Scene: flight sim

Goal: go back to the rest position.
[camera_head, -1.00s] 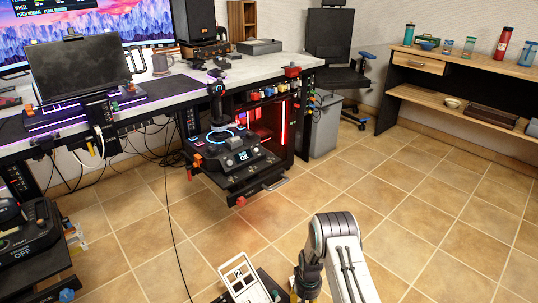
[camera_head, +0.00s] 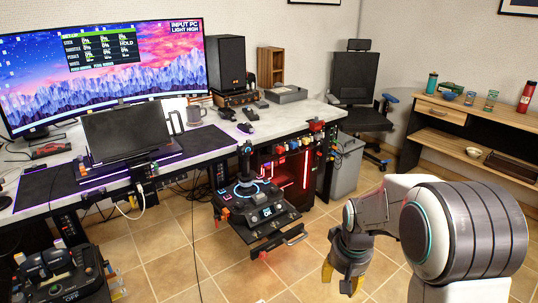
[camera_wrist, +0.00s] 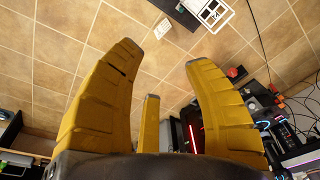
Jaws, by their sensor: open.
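My gripper (camera_head: 339,279) hangs from my grey and white arm at the lower right of the head view, pointing down over the tiled floor. Its yellow fingers also fill the wrist view (camera_wrist: 166,55). They stand spread apart with only floor between them, so it is open and empty. In the head view my arm is folded, with a large rounded joint close to the camera.
A desk (camera_head: 207,140) with a wide monitor (camera_head: 105,70) runs along the left. A joystick unit (camera_head: 255,207) sits on its low front shelf. A grey bin (camera_head: 347,165) and a black chair (camera_head: 356,80) stand behind. A wooden shelf unit (camera_head: 440,142) is at right. Tiled floor lies between.

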